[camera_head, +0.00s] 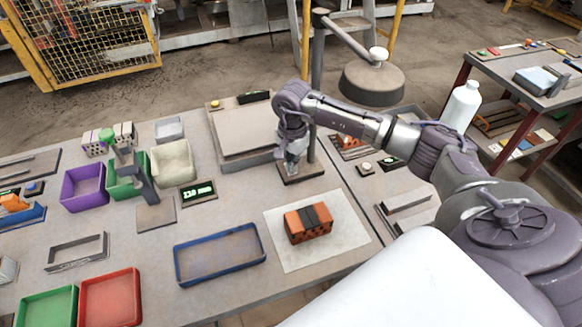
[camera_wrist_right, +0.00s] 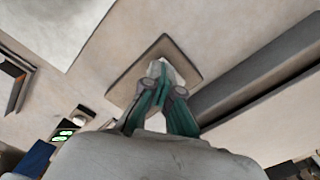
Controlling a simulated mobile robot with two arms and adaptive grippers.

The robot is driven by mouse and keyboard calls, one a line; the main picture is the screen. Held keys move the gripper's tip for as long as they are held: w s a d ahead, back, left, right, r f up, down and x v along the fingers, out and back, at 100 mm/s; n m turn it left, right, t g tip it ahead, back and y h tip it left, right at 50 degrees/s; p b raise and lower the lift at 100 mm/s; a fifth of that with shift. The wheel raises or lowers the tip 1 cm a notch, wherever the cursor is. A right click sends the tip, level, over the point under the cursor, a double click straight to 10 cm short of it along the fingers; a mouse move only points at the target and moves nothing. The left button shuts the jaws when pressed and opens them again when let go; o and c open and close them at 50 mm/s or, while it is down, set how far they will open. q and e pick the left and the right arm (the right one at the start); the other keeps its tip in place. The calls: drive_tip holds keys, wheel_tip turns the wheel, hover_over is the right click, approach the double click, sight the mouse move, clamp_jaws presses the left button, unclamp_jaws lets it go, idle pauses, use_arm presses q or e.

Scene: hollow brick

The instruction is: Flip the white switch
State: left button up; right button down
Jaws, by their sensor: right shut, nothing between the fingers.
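My right gripper (camera_head: 291,169) is shut and empty. It points down at the small dark-rimmed base plate (camera_head: 313,174) at the foot of the lamp post. In the right wrist view the closed green-grey fingers (camera_wrist_right: 157,80) end over the middle of this plate (camera_wrist_right: 181,55). A small white piece, which looks like the white switch (camera_wrist_right: 154,67), shows right at the fingertips. I cannot tell whether they touch it or which way it is tilted. In the head view the gripper hides the switch. My left gripper is not in view.
The lamp's round grey head (camera_head: 372,84) hangs behind my right forearm. A brick (camera_head: 308,223) lies on a pale sheet (camera_head: 345,238) in front. A blue tray (camera_head: 220,256) and coloured bins are farther left.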

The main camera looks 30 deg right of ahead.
drive_tip(key=shift+r+p, duration=0.6)
drive_tip(key=shift+r, duration=0.3)
drive_tip(key=shift+r+p, duration=1.25)
drive_tip(key=shift+r, duration=1.2)
